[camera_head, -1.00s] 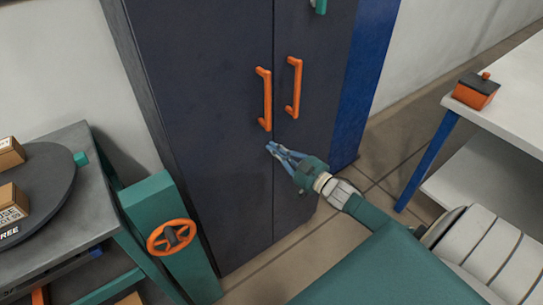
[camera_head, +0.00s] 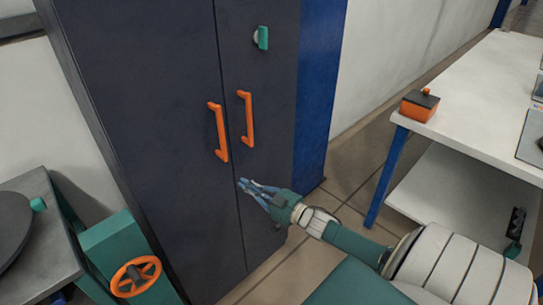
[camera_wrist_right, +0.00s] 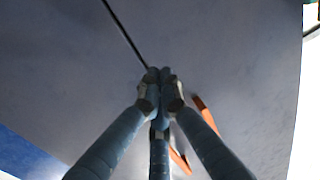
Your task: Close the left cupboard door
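The cupboard's left door (camera_head: 145,130) is dark and looks flush with the right door (camera_head: 270,80); only a thin seam shows between them. The left door has an orange handle (camera_head: 218,132), and the right door has another orange handle (camera_head: 246,118). My right gripper (camera_head: 242,182) is at the seam, below the handles. In the right wrist view its blue fingers (camera_wrist_right: 160,78) are together at the tips with nothing held, pointing at the door surface. I cannot tell whether the tips touch it. My left gripper is not in view.
A green post with an orange handwheel (camera_head: 136,276) and a grey table (camera_head: 45,225) stand left of the cupboard. A white table (camera_head: 480,115) with an orange box (camera_head: 419,105) stands at right. Floor shows between cupboard and white table.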

